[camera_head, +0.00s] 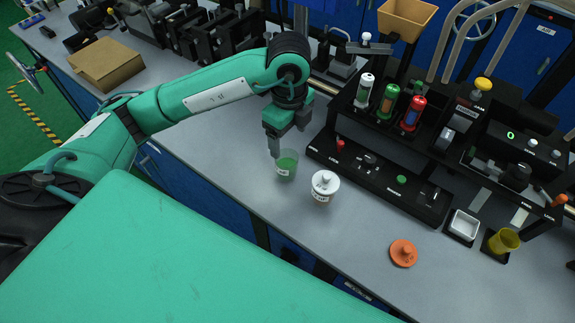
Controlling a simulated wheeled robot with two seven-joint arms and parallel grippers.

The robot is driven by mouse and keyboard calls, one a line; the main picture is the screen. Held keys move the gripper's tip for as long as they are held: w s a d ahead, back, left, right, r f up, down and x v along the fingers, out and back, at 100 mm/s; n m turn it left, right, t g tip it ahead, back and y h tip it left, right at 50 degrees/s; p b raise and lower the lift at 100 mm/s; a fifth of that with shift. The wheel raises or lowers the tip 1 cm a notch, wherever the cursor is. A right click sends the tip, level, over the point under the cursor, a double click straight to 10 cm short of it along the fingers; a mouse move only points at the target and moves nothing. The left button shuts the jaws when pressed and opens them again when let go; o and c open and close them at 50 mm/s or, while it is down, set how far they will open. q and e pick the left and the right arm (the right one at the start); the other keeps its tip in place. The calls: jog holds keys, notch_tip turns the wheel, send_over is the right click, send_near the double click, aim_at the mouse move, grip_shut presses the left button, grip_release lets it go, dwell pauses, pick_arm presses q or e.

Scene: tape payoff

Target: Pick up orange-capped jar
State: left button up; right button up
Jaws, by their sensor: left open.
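A round orange cap with a knob (403,253) sits on the grey bench at the lower right, well apart from the gripper. No jar body can be made out under it. A white jar with a white knobbed lid (324,187) stands just right of the cup. My right gripper is not in view.
A black rack (381,182) holds white-, green- and red-capped bottles behind the jars. A cardboard box (106,66) is at the far left. The bench around the orange cap is clear.

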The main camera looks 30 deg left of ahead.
pick_arm(q)
send_near(287, 163)
jog(key=shift+s+d+f+p, duration=0.15)
jog(key=shift+s+d+f, duration=0.2)
jog(key=shift+s, duration=0.15)
jog(key=shift+s+d+f+p, duration=0.15)
jog(key=shift+s+d+f, duration=0.2)
jog(key=shift+s, duration=0.15)
notch_tip(287, 163, down, 5)
jog(key=shift+s+a+r+p, duration=0.15)
jog(key=shift+p, duration=0.65)
jog(key=shift+f, duration=0.45)
jog(key=c, duration=1.1)
jog(key=shift+c, duration=0.9)
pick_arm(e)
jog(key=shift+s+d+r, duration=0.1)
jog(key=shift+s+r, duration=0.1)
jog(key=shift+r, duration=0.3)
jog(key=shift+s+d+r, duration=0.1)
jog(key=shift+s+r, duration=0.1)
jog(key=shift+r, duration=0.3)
